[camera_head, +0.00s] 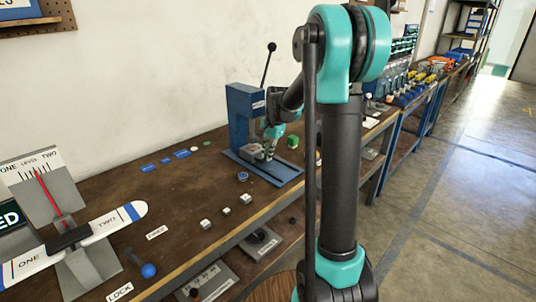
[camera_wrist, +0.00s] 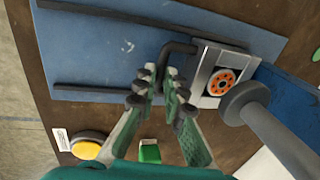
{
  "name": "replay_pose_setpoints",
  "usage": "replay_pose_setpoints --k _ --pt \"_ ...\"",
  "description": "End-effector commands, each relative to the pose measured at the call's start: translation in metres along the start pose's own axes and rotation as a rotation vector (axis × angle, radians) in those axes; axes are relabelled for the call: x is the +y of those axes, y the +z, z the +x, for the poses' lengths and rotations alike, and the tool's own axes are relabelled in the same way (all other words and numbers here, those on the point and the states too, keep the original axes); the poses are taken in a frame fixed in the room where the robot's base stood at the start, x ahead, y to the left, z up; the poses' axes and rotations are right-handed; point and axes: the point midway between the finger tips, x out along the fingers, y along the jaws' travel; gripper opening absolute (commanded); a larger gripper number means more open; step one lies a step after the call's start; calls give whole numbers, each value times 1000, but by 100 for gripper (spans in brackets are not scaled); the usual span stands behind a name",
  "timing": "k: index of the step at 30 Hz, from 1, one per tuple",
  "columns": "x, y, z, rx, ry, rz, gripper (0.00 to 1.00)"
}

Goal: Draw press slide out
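The blue press (camera_head: 242,112) stands on the bench against the wall, with a lever rising above it. Its metal slide (camera_wrist: 205,68), carrying an orange ring-shaped part (camera_wrist: 221,81), sits on the blue base (camera_wrist: 120,52) between dark rails. A black bent handle (camera_wrist: 182,47) sticks out from the slide. My gripper (camera_wrist: 159,80) has its fingertips close together on either side of the handle's bent end and looks shut on it. In the head view my gripper (camera_head: 270,146) is low at the press front, partly hiding the slide. The grey press ram (camera_wrist: 242,103) is beside the slide.
A yellow button (camera_wrist: 86,149) and a green block (camera_wrist: 150,152) are near the base. Several small white blocks (camera_head: 228,211) lie along the bench's front edge. A two-ended sign (camera_head: 80,237) and a blue-knobbed lever (camera_head: 148,270) stand at left. The floor at right is clear.

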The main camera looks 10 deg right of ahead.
Motion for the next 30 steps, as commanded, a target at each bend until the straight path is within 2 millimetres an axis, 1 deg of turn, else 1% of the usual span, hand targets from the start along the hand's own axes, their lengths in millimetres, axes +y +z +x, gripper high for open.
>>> replay_pose_setpoints --k 12,17,20,23,30 --pt "0 0 0 0 0 0 0" --pt "7 0 -2 0 0 1 0" --pt "18 -1 -4 1 1 1 0" --pt "35 0 -7 1 1 3 0" --pt "86 0 -17 1 1 4 0"
